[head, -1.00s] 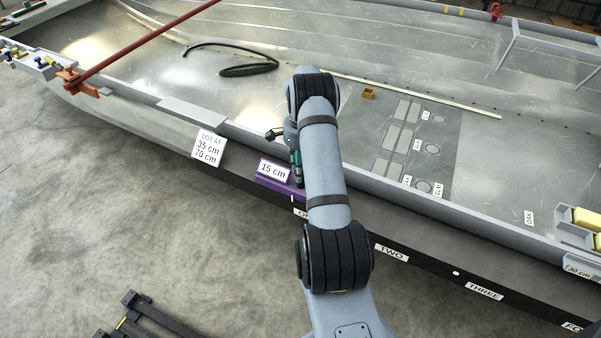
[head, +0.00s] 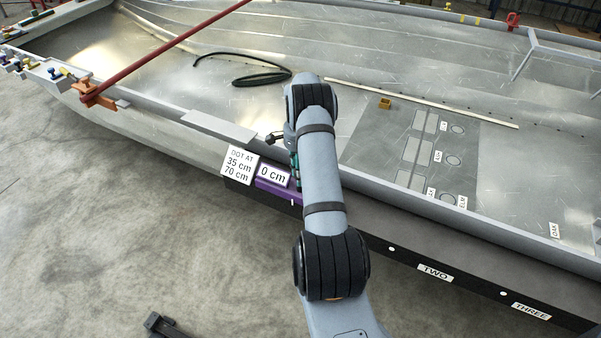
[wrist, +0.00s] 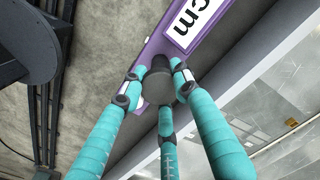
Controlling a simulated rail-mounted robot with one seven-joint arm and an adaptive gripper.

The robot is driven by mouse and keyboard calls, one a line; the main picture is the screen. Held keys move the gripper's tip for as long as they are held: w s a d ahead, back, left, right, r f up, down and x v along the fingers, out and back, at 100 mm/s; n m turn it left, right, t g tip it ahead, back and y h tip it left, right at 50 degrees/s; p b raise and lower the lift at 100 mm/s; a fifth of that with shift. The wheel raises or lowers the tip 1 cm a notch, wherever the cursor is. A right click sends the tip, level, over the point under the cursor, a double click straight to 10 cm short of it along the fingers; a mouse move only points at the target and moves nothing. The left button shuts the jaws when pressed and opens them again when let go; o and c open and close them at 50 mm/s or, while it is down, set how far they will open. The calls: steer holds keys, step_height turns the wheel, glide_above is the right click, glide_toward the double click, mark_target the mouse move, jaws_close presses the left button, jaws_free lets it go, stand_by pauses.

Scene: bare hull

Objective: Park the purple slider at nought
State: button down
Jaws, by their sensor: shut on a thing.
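The purple slider (head: 280,194) sits at the left end of the black rail (head: 400,253) along the hull's near side. Its white plate (head: 272,176) reads 0 cm. The slider also shows in the wrist view (wrist: 151,42), with part of its plate. My gripper (head: 296,170) is at the slider's right part, partly hidden by my arm. In the wrist view its teal fingers (wrist: 160,85) are shut around a dark round knob (wrist: 158,88) on the slider.
A white sign (head: 238,166) reading DOT AT 35 cm 70 cm stands just left of the slider. Labels TWO (head: 435,273) and THREE (head: 531,311) mark the rail to the right. The hull wall (head: 400,200) runs behind. A black hose (head: 262,78) lies inside the hull.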

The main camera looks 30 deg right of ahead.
steer(key=shift+w+a, duration=0.2)
steer(key=shift+a, duration=0.2)
steer(key=c, duration=1.5)
jaws_free()
steer(key=shift+w, duration=0.1)
steer(key=shift+o, duration=0.7)
steer(key=shift+o, duration=0.3)
steer(key=shift+d, duration=0.15)
steer(key=shift+r, duration=0.1)
step_height(320, 180, up, 12)
steer(key=shift+f, duration=0.2)
